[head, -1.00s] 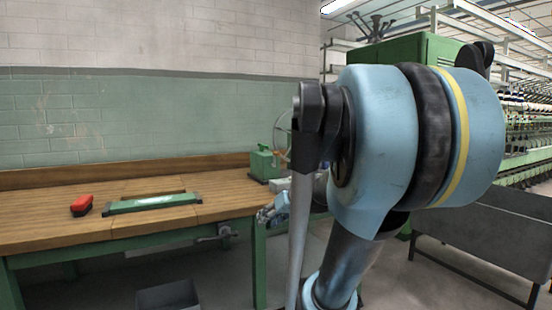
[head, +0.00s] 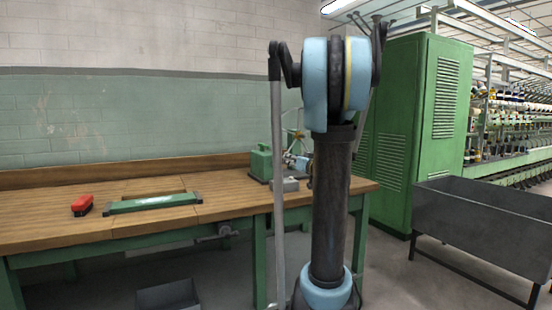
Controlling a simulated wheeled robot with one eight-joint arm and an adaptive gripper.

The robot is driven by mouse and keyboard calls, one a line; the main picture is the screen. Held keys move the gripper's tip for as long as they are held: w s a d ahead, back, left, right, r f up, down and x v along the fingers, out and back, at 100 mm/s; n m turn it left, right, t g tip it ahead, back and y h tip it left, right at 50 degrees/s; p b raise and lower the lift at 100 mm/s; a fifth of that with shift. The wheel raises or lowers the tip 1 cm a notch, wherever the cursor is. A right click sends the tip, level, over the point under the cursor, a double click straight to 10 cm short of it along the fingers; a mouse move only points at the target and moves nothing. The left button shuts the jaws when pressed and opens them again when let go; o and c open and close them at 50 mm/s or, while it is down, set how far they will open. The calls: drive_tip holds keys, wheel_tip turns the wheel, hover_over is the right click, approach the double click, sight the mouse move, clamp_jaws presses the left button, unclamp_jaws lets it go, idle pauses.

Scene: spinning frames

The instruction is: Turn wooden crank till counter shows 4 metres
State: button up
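A green boxy device (head: 261,163) stands at the right end of the workbench. A thin-spoked wheel (head: 296,134) shows beside it, partly covered by my arm. I cannot make out the wooden crank or a counter reading at this size. The end of my arm, with pale blue parts, reaches in at the device's right side, and my gripper (head: 290,160) is small and partly hidden behind my arm. I cannot tell whether its fingers are open or touching anything.
A small grey box (head: 287,185) sits before the device. A green cabinet (head: 400,130) and grey trough (head: 485,215) stand right; a dark bin (head: 168,296) is below.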

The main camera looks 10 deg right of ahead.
sight(277, 154)
drive_tip(key=x, duration=1.5)
drive_tip(key=shift+w+a+f, duration=0.1)
drive_tip(key=shift+w+a, duration=0.1)
drive_tip(key=shift+w, duration=0.1)
